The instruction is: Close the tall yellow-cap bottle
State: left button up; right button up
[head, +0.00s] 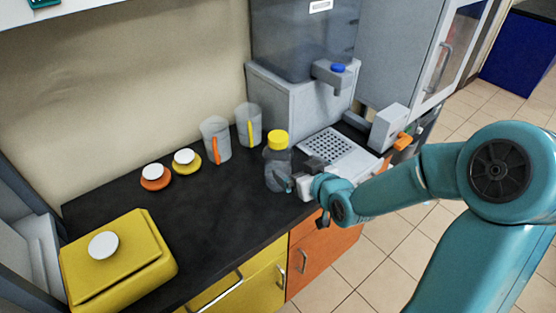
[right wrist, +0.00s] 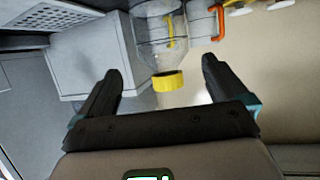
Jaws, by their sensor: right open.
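The tall bottle (head: 278,168) is clear grey and stands upright on the black counter, left of the drip tray. Its yellow cap (head: 278,139) sits at its top; whether it is tight I cannot tell. My right gripper (head: 298,174) is beside the bottle's lower body, on its right side. In the right wrist view the picture is turned over, and the bottle (right wrist: 158,40) with its yellow cap (right wrist: 168,81) shows between the spread fingers of the open, empty gripper (right wrist: 162,68). No touch is clear. My left gripper is out of view.
Two clear cups, one with an orange handle (head: 217,139) and one with a yellow handle (head: 249,125), stand behind the bottle. A dispenser (head: 305,95) rises behind the perforated tray (head: 338,150). The middle counter is clear.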

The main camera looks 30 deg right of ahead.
aim_at(286, 162)
jog(key=x, duration=0.5)
jog(key=shift+w+f+p, duration=0.15)
jog(key=shift+w+p, duration=0.15)
jog(key=shift+p, duration=0.1)
jog(key=shift+w+f, duration=0.1)
jog(key=shift+w, duration=0.15)
jog(key=p+x, duration=0.2)
jog(key=x, duration=0.2)
jog(key=shift+w+f, duration=0.25)
jog(key=shift+f, duration=0.1)
